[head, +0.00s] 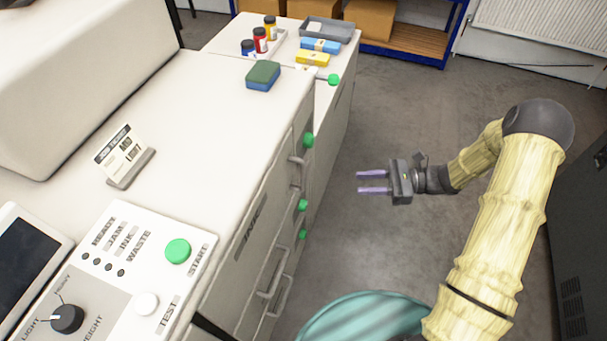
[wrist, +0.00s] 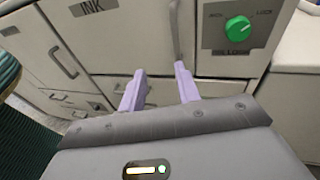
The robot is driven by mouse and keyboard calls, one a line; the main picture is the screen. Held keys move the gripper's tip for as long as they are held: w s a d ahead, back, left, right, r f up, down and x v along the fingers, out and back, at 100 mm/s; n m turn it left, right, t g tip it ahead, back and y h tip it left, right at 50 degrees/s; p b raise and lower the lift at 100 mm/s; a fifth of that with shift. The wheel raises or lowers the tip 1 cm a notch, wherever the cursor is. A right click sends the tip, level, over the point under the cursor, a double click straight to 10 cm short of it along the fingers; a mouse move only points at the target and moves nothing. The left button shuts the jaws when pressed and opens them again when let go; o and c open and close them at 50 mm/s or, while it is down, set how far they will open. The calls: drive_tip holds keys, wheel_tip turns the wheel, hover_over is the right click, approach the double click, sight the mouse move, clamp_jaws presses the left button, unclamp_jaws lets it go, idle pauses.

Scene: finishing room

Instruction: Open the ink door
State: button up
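The ink door (head: 272,210) is a white panel marked INK on the side of the white machine, and it looks closed. It also shows in the wrist view (wrist: 125,42). Its upright grey handle (head: 297,172) is near the panel's right end and shows beyond my fingers in the wrist view (wrist: 175,32). A green knob (wrist: 238,29) with lock lettering sits on a grey plate right of the handle. My gripper (head: 360,182) is open and empty, in the air right of the machine. Its two lilac fingers point towards the machine front, apart from the handle.
A control panel (head: 140,270) and a sponge (head: 263,75) are on top. A teal striped rounded thing (head: 365,318) stands at the bottom. The floor around my gripper is clear; a dark cabinet (head: 580,230) stands right.

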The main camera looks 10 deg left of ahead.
sight(303, 172)
drive_tip(key=shift+w+d+f+m+t+y, duration=0.1)
drive_tip(key=shift+w+f+m+t+y, duration=0.2)
drive_tip(key=shift+w+m+y, duration=0.2)
drive_tip(key=shift+w+d+f+m+t+y, duration=0.15)
drive_tip(key=shift+w+m+t+y, duration=0.2)
drive_tip(key=shift+w, duration=0.2)
drive_tip(key=shift+a, duration=0.25)
drive_tip(key=a+p, duration=0.1)
drive_tip(key=a, duration=0.4)
drive_tip(key=s+a+p, duration=0.1)
drive_tip(key=a, duration=0.5)
drive_tip(key=s+a+p, duration=0.1)
drive_tip(key=a, duration=0.5)
clamp_jaws()
